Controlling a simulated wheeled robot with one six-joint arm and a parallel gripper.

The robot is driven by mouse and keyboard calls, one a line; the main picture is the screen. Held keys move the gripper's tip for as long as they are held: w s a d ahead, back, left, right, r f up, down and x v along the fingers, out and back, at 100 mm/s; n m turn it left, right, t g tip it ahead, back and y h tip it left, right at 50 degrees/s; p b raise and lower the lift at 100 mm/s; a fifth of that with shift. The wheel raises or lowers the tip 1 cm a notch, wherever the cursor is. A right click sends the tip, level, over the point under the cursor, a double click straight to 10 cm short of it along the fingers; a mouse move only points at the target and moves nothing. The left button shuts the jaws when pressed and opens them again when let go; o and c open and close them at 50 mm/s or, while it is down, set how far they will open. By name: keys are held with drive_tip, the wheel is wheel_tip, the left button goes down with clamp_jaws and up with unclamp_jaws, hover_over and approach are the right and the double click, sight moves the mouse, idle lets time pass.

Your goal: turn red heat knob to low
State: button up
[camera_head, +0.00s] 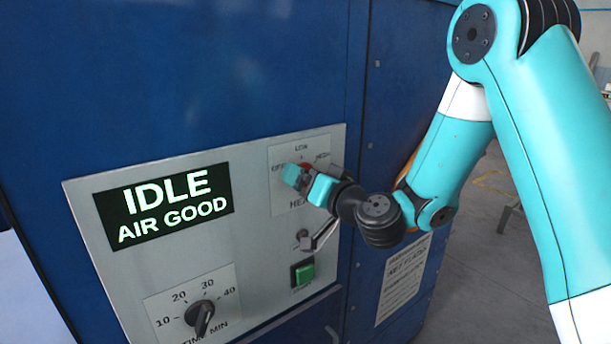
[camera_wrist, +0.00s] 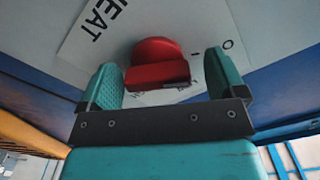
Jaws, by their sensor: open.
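The red heat knob (camera_wrist: 157,62) is on its white label plate, and in the wrist view it lies between the two teal fingers of my gripper (camera_wrist: 163,70). A gap shows on either side, so the fingers are open around the knob and not closed on it. In the head view my gripper (camera_head: 298,175) covers most of the knob, and only a bit of red (camera_head: 307,168) shows. The OFF, LOW (camera_head: 301,147) and HIGH marks show around it. I cannot tell which mark the knob points to.
The grey panel (camera_head: 170,260) on the blue machine has a display (camera_head: 165,204) reading IDLE, AIR GOOD. A black time knob (camera_head: 200,316) is at lower left. A green button (camera_head: 302,272) and a small metal switch (camera_head: 303,238) sit below my gripper.

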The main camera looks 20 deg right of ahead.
drive_tip(key=shift+d, duration=0.15)
drive_tip(key=shift+c, duration=0.7)
drive_tip(key=c, duration=0.8)
drive_tip(key=shift+d, duration=0.1)
drive_tip(key=shift+m, duration=0.3)
drive_tip(key=m, duration=0.5)
drive_tip(key=shift+f+m, duration=0.1)
drive_tip(key=shift+m, duration=0.2)
drive_tip(key=m, duration=0.5)
drive_tip(key=shift+m, duration=0.4)
